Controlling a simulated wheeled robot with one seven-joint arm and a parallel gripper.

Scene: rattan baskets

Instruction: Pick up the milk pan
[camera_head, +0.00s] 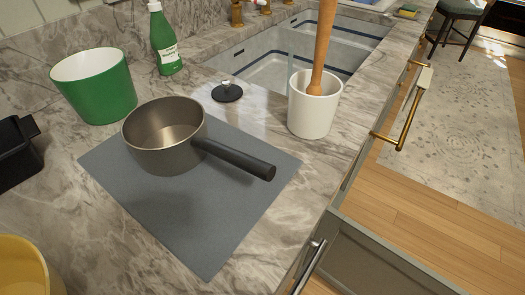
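The milk pan (172,158) is a small grey metal pan with a dark handle (236,159). It stands upright and looks empty on a blue-grey mat (205,230) on the marble counter. Its handle points to the right and toward the front, over the mat. My gripper is not in view, so its state and its place relative to the pan do not show.
A green pot (100,95) stands close behind the pan at left. A white crock (313,108) with a wooden tool stands to the right. A small black-knobbed lid (227,92) lies behind. A yellow bowl (22,268) and black object (15,155) are left. Front mat is clear.

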